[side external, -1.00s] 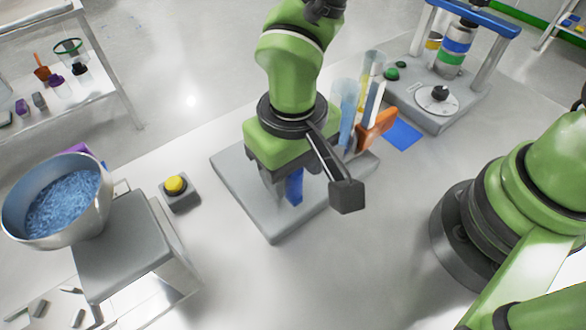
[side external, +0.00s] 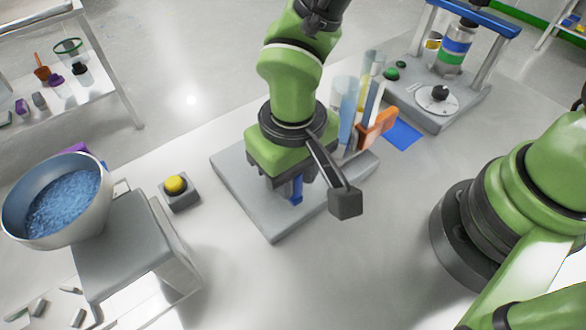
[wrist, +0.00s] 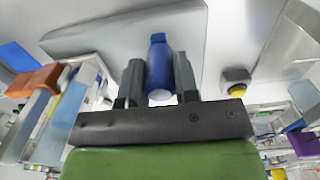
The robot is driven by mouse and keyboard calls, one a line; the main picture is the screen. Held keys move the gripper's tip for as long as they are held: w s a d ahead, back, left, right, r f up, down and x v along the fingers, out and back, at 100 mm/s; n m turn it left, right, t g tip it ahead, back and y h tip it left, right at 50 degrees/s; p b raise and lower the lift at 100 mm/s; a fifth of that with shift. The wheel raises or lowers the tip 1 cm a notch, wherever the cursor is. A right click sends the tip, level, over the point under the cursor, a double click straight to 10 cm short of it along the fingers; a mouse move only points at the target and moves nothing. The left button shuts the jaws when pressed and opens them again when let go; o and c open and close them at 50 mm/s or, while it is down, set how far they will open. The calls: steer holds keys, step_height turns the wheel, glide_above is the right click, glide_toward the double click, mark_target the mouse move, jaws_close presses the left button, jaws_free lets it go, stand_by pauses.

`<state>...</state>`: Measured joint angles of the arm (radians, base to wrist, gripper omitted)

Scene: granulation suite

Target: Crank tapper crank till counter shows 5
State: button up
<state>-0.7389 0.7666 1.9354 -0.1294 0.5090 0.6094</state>
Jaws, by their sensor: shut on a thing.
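The tapper's grey base plate (side external: 272,222) lies on the bench in the middle of the side view, partly covered by my arm. A blue crank handle (side external: 297,190) stands over it, mostly hidden by my gripper (side external: 284,188). In the wrist view the blue handle (wrist: 158,62) is between the two grey fingers of my gripper (wrist: 159,72), which is shut on it. Clear cylinders (side external: 347,105) and an orange part (side external: 377,127) are at the plate's back right. No counter reading can be seen in either view.
A yellow button on a grey box (side external: 175,185) is left of the plate. Further left, a steel bowl of blue granules (side external: 65,200) is beside a grey stand (side external: 120,245). A press-like device with a dial (side external: 438,98) and a blue patch (side external: 404,136) are at right. Bench in front is clear.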

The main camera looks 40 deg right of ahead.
steer(key=shift+w+a, duration=0.2)
steer(key=shift+a, duration=0.4)
steer(key=shift+w+a, duration=0.15)
steer(key=shift+a, duration=0.45)
steer(key=shift+w+a, duration=0.85)
steer(key=shift+w, duration=0.05)
steer(key=shift+w+a, duration=0.15)
steer(key=shift+w, duration=0.3)
steer(key=shift+w+a, duration=0.1)
steer(key=shift+w, duration=0.65)
